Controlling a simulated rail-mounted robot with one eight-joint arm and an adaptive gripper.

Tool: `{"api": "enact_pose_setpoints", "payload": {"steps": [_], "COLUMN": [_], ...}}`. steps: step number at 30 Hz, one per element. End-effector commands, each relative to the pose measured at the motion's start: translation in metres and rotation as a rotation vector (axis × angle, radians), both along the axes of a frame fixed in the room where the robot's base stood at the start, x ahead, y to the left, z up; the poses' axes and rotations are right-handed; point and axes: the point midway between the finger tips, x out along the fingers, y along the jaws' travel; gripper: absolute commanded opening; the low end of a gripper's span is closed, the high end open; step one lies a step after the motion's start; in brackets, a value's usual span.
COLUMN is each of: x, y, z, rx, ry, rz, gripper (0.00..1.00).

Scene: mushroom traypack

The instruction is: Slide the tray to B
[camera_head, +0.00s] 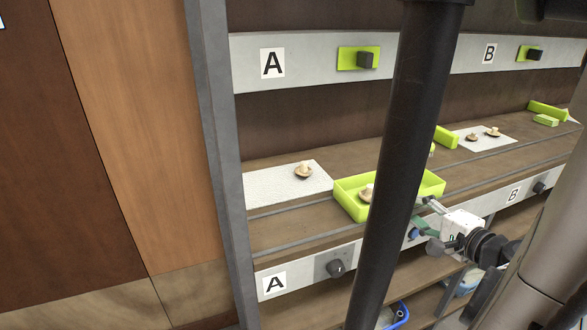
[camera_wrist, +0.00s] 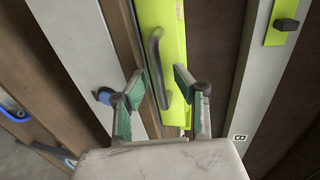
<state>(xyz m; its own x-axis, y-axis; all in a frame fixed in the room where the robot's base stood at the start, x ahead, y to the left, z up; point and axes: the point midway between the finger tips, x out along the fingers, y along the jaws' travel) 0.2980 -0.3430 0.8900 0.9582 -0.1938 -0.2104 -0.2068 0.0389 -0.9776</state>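The bright green tray (camera_head: 348,203) stands on the railed shelf between the A and B sections, with a mushroom (camera_head: 367,192) in it. A dark post hides part of the tray. In the wrist view the green tray (camera_wrist: 179,35) has a dark curved handle (camera_wrist: 157,65). My gripper (camera_head: 428,204) is at the tray's right front corner. In the wrist view my gripper (camera_wrist: 158,73) is open, its fingers to either side of the handle's near end; contact cannot be told. The B labels (camera_head: 489,53) (camera_head: 514,194) are to the right.
White mats (camera_head: 270,188) (camera_head: 466,144) with mushrooms lie behind the rails at A and B. Dark knobs (camera_head: 336,268) (camera_head: 540,187) jut from the front panel. Other green pieces (camera_head: 546,110) stand at the far right. A blue knob (camera_wrist: 104,95) is left of my gripper.

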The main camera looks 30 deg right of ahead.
Motion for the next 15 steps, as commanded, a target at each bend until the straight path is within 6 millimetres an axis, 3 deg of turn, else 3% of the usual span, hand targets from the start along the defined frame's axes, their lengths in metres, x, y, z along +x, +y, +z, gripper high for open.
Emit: {"api": "enact_pose_setpoints", "payload": {"steps": [7, 13, 15], "x": [0.0002, 0.0001, 0.0001], "y": [-0.0002, -0.0002, -0.0001], "z": [0.0001, 0.0001, 0.0001], "rx": [0.0, 0.0, 0.0], "ry": [0.0, 0.0, 0.0], "rz": [0.0, -0.001, -0.001], "gripper": [0.27, 0.0, 0.0]}}
